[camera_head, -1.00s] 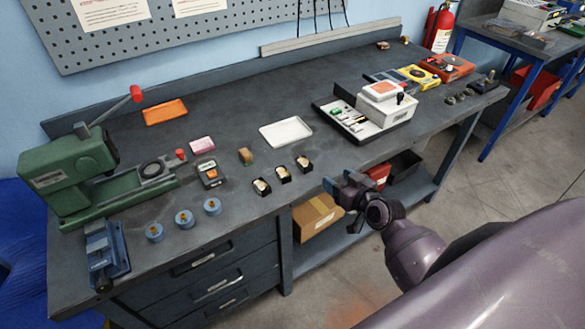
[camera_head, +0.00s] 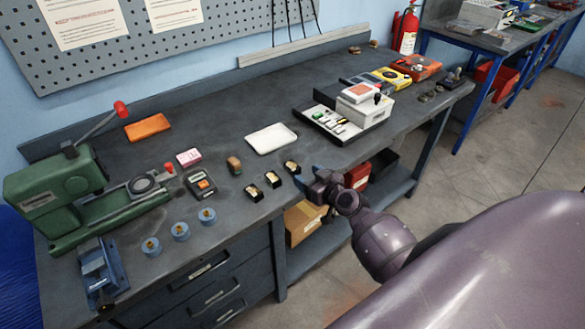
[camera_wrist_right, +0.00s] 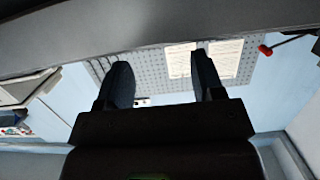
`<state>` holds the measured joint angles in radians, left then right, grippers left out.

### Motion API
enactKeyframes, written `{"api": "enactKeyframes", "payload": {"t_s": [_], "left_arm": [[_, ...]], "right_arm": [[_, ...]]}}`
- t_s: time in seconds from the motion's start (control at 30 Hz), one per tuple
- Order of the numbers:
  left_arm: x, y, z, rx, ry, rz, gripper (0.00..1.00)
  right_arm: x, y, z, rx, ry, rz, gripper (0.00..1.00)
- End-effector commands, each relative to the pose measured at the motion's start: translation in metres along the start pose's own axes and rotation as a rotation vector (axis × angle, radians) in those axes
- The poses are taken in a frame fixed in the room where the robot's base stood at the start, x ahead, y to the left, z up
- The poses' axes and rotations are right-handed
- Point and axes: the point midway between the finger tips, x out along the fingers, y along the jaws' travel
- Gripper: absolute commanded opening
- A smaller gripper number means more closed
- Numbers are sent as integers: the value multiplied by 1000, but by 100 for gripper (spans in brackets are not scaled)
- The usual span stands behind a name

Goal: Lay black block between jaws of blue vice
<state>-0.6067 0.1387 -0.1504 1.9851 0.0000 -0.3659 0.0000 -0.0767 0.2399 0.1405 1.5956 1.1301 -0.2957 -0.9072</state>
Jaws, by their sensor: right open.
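Several small items stand near the bench's front edge. Among them are three black blocks with pale tops: one at left (camera_head: 254,193), one in the middle (camera_head: 273,179) and one at right (camera_head: 292,167). The blue vice (camera_head: 103,273) stands at the bench's front left corner; the gap between its jaws is too small to make out. My right gripper (camera_head: 309,177) is open and empty, at the bench's front edge just right of the right-hand black block. In the right wrist view its two fingers (camera_wrist_right: 161,72) stand apart with nothing between them. My left gripper is not in view.
A green press (camera_head: 60,195) with a red-knobbed lever stands behind the vice. A white tray (camera_head: 271,138) lies behind the blocks.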

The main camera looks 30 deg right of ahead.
Motion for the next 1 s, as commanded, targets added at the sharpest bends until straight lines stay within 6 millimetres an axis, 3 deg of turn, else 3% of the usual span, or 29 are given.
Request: {"api": "enactKeyframes", "payload": {"t_s": [0.23, 0.6, 0.9, 1.0], "left_arm": [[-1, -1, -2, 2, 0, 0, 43], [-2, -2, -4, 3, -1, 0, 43], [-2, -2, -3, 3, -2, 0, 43], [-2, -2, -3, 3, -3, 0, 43]], "right_arm": [[14, 0, -3, 3, 1, 0, 62], [55, 0, -5, 1, 0, 0, 62], [57, 0, -5, 0, 0, 0, 62], [57, 0, -5, 0, 0, 0, 46]]}}
